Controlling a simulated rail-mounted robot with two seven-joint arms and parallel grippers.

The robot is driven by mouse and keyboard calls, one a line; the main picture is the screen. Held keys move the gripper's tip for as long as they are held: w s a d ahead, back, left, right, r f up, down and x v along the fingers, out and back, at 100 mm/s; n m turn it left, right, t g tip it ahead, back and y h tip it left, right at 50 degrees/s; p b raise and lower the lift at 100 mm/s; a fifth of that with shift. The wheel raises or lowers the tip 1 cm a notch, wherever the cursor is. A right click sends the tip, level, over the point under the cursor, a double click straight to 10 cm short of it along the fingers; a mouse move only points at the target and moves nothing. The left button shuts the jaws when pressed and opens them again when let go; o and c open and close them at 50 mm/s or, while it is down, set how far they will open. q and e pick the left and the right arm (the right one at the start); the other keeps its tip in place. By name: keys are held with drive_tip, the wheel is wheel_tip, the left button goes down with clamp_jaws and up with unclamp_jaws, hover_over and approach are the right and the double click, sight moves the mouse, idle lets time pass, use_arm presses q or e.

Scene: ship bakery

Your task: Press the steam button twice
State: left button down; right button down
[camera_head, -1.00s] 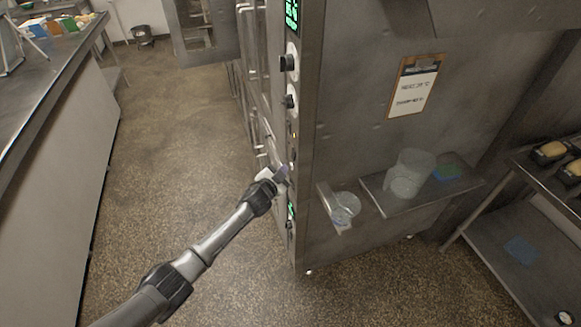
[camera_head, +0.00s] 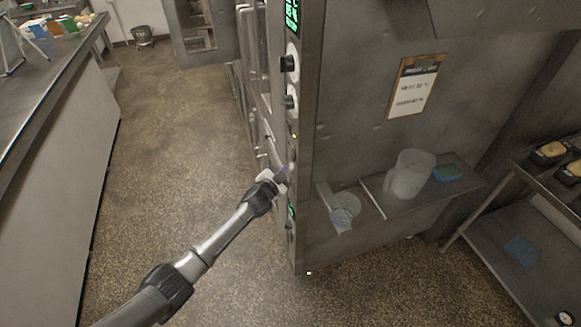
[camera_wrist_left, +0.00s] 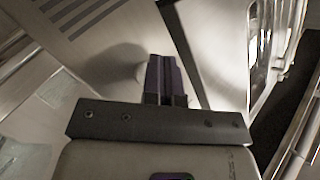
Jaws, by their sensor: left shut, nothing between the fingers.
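My left gripper (camera_head: 283,171) is shut and empty, with its fingertips at the narrow front control panel of the steel oven (camera_head: 308,120). In the left wrist view its closed dark fingers (camera_wrist_left: 165,75) point at a pale metal surface. I cannot tell whether they touch it. The panel carries black knobs (camera_head: 288,63), a green display (camera_head: 292,14) at the top and another green display (camera_head: 291,210) below the gripper. The steam button cannot be made out; the gripper covers part of the panel. My right gripper is not in view.
A side shelf on the oven holds a clear jug (camera_head: 408,175) and a green-blue sponge (camera_head: 447,172). A smaller clear cup (camera_head: 345,207) sits in a holder beside it. A notice (camera_head: 415,86) hangs above. A rack with loaves (camera_head: 549,152) stands right. The floor left is free up to the counter (camera_head: 60,130).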

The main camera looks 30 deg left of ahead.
use_arm(q)
drive_tip(key=shift+s+a, duration=0.4)
drive_tip(key=shift+s, duration=0.05)
drive_tip(key=shift+p, duration=0.3)
drive_tip(key=s+a+p, duration=0.1)
drive_tip(key=s, duration=0.1)
drive_tip(key=s+a+p, duration=0.1)
drive_tip(key=s+a, duration=0.1)
idle(0.6)
idle(0.4)
